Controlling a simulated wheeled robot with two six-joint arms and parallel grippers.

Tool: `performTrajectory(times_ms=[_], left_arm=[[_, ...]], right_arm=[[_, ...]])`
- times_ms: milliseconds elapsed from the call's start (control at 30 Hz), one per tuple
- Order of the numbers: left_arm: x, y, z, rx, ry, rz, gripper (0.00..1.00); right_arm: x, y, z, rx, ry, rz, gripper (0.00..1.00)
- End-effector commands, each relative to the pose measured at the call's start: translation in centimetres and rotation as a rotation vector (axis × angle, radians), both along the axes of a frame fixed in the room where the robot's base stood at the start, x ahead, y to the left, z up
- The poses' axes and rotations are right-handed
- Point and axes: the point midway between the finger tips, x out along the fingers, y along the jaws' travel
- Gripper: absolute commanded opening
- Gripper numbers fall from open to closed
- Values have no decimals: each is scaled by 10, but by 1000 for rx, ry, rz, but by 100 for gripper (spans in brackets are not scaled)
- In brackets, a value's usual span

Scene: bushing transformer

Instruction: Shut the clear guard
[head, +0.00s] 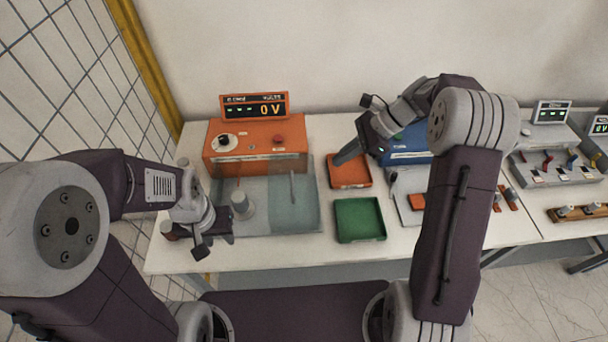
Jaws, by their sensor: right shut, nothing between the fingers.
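The clear guard (293,200) is a see-through panel with a thin upright handle (292,187), in front of the orange tester (257,146). It stands over the right part of the test bay. A grey bushing (242,206) stands in the bay's left part. My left gripper (216,240) is low at the bay's front left corner, left of the bushing and apart from the handle; its fingers are too unclear to tell open from shut. My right gripper (342,158) is shut and empty, above the orange tray, right of the guard, pointing left.
An orange tray (350,183) and a green tray (360,232) lie right of the bay. A blue unit (405,157) is partly hidden behind my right arm. The tester's display reads 0 V. Switch panels (555,167) stand farther right.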

Motion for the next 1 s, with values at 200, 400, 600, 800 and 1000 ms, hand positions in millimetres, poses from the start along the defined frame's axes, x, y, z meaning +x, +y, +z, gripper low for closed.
performTrajectory(times_ms=[200, 400, 600, 800, 1000], left_arm=[[0, 0, 8, 0, 0, 0, 36], [0, 0, 16, 0, 0, 0, 36], [0, 0, 28, 0, 0, 0, 36], [0, 0, 32, 0, 0, 0, 36], [0, 0, 32, 0, 0, 0, 36]], right_arm=[[-2, 27, -30, 0, 6, 6, 0], [-2, 54, -63, 0, 5, 5, 0], [-2, 84, -75, -3, 1, 7, 0], [-1, 99, -80, -2, -1, 4, 0], [-1, 100, -81, -2, -1, 3, 0]])
